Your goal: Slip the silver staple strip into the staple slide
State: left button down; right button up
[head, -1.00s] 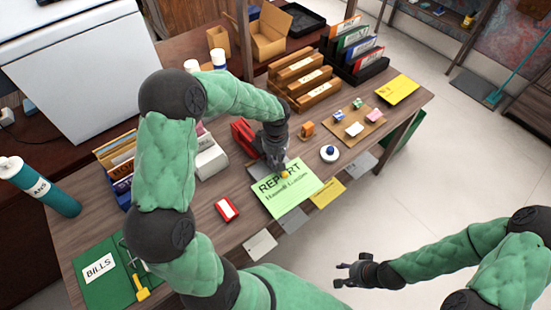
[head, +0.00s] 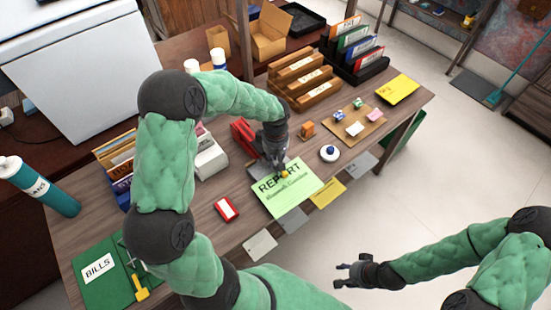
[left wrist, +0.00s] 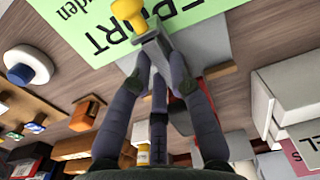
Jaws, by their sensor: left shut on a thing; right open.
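My left gripper (head: 279,162) is over the back edge of the green REPORT sheet (head: 292,193). In the left wrist view its fingers (left wrist: 155,52) are shut on a small grey piece with a yellow knob (left wrist: 128,9) at its end. I cannot tell whether this piece is the silver staple strip. The knob shows over the sheet in the head view (head: 285,174). A red stapler-like object (head: 243,135) stands behind the gripper, partly hidden. I cannot make out the staple slide. My right gripper (head: 344,274) is open and empty, off the desk's front edge.
A red box with a white label (head: 227,208) lies left of the sheet. A white dish with a blue knob (head: 330,153) and a small orange-brown block (head: 307,129) are to the right. Wooden organizers (head: 300,80) stand at the back.

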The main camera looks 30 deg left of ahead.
pick_arm(q)
jog(key=shift+f+b, duration=0.7)
dwell(1.0)
jog(key=c, duration=1.1)
grip_release()
jog(key=shift+r, duration=0.25)
jog(key=shift+r+p, duration=1.85)
jog(key=shift+r, duration=0.95)
